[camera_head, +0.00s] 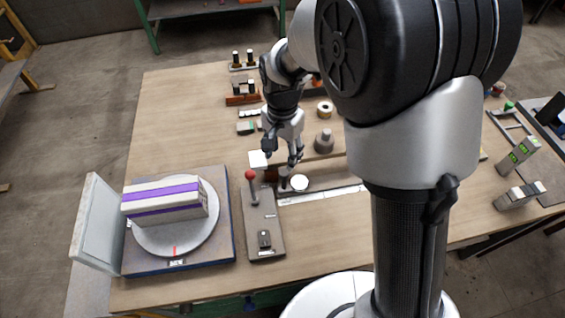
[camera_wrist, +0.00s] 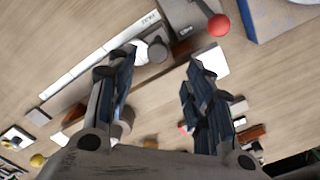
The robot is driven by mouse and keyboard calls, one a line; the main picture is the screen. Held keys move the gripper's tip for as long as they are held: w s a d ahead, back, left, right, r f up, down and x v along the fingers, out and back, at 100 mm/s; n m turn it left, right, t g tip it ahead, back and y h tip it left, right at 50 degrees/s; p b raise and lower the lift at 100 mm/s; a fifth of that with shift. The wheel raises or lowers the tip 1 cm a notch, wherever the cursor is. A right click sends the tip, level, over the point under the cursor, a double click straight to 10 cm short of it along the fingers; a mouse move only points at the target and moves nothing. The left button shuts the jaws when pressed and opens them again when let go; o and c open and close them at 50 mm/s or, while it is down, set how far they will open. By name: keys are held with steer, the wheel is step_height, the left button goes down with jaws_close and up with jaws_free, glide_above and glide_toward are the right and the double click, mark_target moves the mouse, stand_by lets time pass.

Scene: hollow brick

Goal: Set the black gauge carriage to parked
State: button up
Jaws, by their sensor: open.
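A rail (camera_head: 335,181) with a white scale strip (camera_head: 322,195) runs along the middle of the table. A dark upright knob (camera_head: 284,180), seemingly the black gauge carriage, stands near the rail's left end, beside a white disc (camera_head: 299,183). In the wrist view the dark knob (camera_wrist: 157,50) shows near the tip of the left finger, close to the lettered end of the scale strip (camera_wrist: 95,60). The lettering is too small to read surely. My gripper (camera_head: 281,161) is open above the knob, with nothing between its fingers (camera_wrist: 163,62). Contact cannot be told.
A panel with a red-ball lever (camera_head: 251,176) stands just left of the rail. A turntable (camera_head: 210,225) bearing a white and purple block is further left. A grey knobbed part (camera_head: 324,142) and a tape-like ring (camera_head: 325,108) lie behind.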

steer(key=shift+r, duration=2.3)
steer(key=s+d+r+n+t, duration=0.2)
steer(key=s+d+r+n, duration=0.1)
steer(key=s+d+r, duration=0.65)
steer(key=s+d+r+n+t, duration=0.1)
steer(key=s+d+n, duration=0.1)
steer(key=s, duration=0.4)
steer(key=s+d+r+n+t, duration=0.1)
steer(key=s+d+r, duration=0.1)
steer(key=s, duration=0.4)
steer(key=shift+d+r+n+t, duration=0.2)
steer(key=shift+d+n+t, duration=0.1)
steer(key=shift+n, duration=0.1)
